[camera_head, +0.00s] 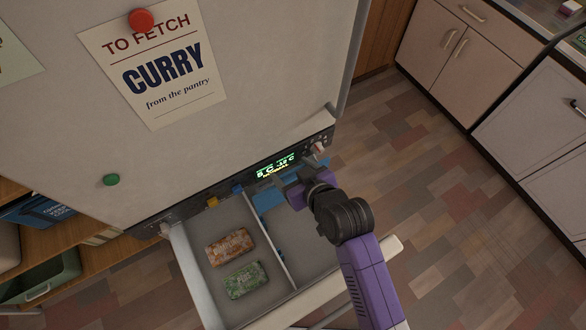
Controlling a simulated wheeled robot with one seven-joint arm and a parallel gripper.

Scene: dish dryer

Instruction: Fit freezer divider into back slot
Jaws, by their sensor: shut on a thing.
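An open freezer drawer (208,290) juts out below the fridge front. A pale lengthwise wall (271,244) splits it into a left and a right compartment. My gripper (296,190) is over the back of the right compartment, close to the fridge front. It is shut on a flat blue piece that appears to be the freezer divider (268,200); blue shows on both sides of the gripper.
An orange packet (229,247) and a green packet (245,280) lie in the left compartment. Open floor (430,210) lies to the right, before cabinets.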

